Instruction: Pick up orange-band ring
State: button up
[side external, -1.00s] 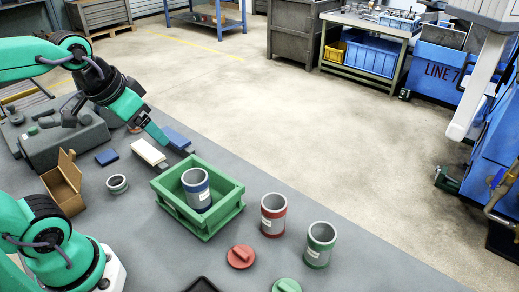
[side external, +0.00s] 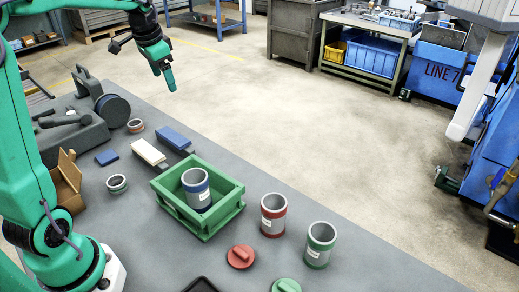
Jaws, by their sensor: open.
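A small ring with an orange-brown band (side external: 135,126) lies on the grey bench beside the dark grinder, at the left of the side view. A second ring, grey with a dark band (side external: 117,184), lies nearer the camera, beside the open cardboard box. My gripper (side external: 166,80) is open and raised, up and to the right of the orange-band ring in the picture. It points downward, and I see nothing between its fingers. It is apart from both rings.
The grinder (side external: 75,135) stands left of the orange-band ring. Blue (side external: 174,138) and cream (side external: 148,152) blocks lie to its right. A green crate (side external: 225,214) holds a blue-banded cup. Red (side external: 273,214) and green (side external: 320,244) cups stand further right.

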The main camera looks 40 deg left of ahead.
jog(key=w+a+f+g, duration=0.1)
jog(key=w+a+f, duration=0.25)
jog(key=a, duration=0.55)
jog(key=m+g+h, duration=0.1)
jog(key=m+g, duration=0.1)
send_near(134, 121)
jog(key=s+d+f, duration=0.1)
jog(key=d, duration=0.1)
jog(key=shift+f, duration=4)
jog(key=c, duration=1.2)
jog(key=shift+r, duration=0.1)
